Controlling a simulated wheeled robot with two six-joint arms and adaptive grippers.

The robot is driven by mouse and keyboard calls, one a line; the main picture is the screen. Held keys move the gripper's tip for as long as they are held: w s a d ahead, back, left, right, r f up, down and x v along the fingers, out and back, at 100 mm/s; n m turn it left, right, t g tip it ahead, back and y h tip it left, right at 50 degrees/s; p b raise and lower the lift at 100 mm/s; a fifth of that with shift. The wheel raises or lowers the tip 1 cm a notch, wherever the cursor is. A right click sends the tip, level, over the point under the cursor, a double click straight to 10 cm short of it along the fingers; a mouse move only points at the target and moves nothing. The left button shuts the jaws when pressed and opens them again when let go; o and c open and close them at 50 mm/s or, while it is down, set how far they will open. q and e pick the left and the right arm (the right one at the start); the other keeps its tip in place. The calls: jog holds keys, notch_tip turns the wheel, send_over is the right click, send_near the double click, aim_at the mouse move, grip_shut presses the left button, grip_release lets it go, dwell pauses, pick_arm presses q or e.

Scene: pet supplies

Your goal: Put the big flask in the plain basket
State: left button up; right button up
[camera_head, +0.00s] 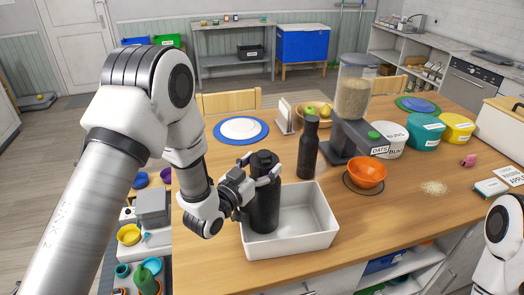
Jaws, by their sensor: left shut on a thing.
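The big flask, a black one with a dark cap (264,205), stands upright inside the plain white basket (290,244), at its left side. I cannot tell whether its base touches the basket floor. My left gripper (262,178) is shut around the upper part of the flask, coming from the left. The rest of the basket looks empty. My right gripper is not in view; only part of my right arm shows at the right edge.
A dark bottle (308,152) stands just behind the basket. Behind and right are a grain dispenser (352,95), an orange bowl (368,172), and tubs. A blue plate (222,131) with a white dish lies behind left. The table's front edge is close to the basket.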

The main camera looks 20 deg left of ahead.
pick_arm(q)
jog(key=o, duration=1.4)
jog(key=shift+f, duration=0.15)
jog(key=o, duration=0.4)
jog(key=shift+s, duration=0.1)
jog(key=shift+c, duration=0.2)
jog(key=shift+r, duration=0.2)
jog(key=b+v, duration=0.1)
jog(key=v, duration=0.1)
jog(key=b+v, duration=0.1)
jog(key=v, duration=0.2)
jog(key=b+v, duration=0.1)
jog(key=v, duration=0.2)
jog(key=shift+a+f+b, duration=0.1)
jog(key=shift+f+b, duration=0.2)
jog(key=v, duration=0.1)
jog(key=p+v, duration=0.1)
jog(key=v, duration=0.2)
jog(key=shift+r, duration=0.25)
